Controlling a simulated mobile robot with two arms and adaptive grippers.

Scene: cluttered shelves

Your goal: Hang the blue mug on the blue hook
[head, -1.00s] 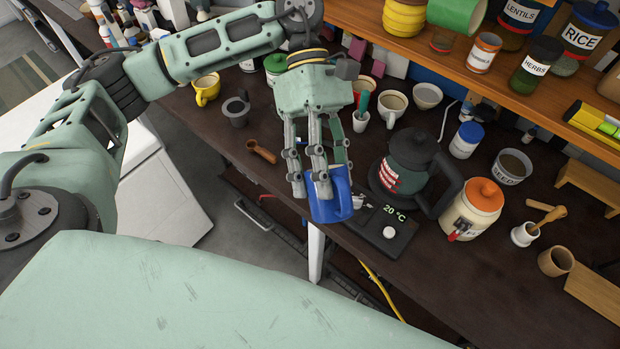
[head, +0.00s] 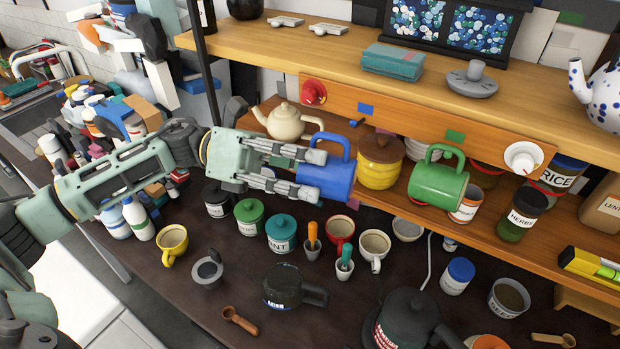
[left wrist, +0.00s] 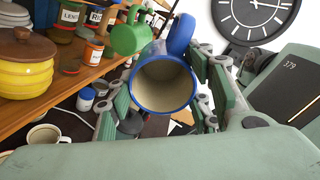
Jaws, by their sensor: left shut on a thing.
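The blue mug (head: 327,182) is held in the air in front of the shelf rail, its handle (head: 334,140) uppermost. My left gripper (head: 318,173) reaches in from the left with its fingers shut on the mug's body. The left wrist view shows the mug's open mouth (left wrist: 163,84) between the finger pads, with the handle above it. My right gripper is out of view.
A cream teapot (head: 286,122) and a yellow pot with brown lid (head: 379,163) stand on the lower shelf nearby. Jars, cups and a black kettle (head: 405,320) crowd the counter below.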

